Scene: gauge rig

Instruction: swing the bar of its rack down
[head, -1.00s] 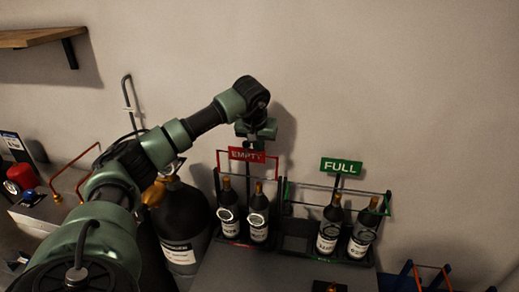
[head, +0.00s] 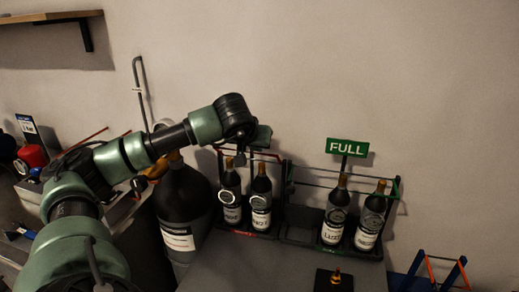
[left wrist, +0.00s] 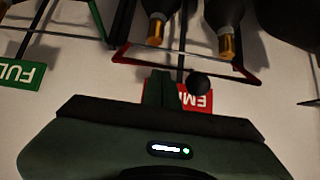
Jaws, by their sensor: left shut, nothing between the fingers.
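The rack with red trim (head: 246,234) holds two dark bottles, left (head: 230,196) and right (head: 261,198). Its red bar (head: 272,154) stands raised behind the bottle necks. My left gripper (head: 240,158) is at the top of this rack, over the EMPTY sign, which it hides in the head view. In the left wrist view the shut, empty fingers (left wrist: 161,88) overlap the red EMPTY sign (left wrist: 196,97), close to the red bar (left wrist: 190,68); I cannot tell whether they touch it. A dark round knob (left wrist: 198,84) shows beside the fingers. My right gripper is not in view.
The rack with the green FULL sign (head: 347,147) stands to the right with two bottles. A large black cylinder (head: 180,205) stands left of the red rack. A small dark block (head: 334,281) with a brass fitting lies in front. A wooden shelf (head: 50,16) is upper left.

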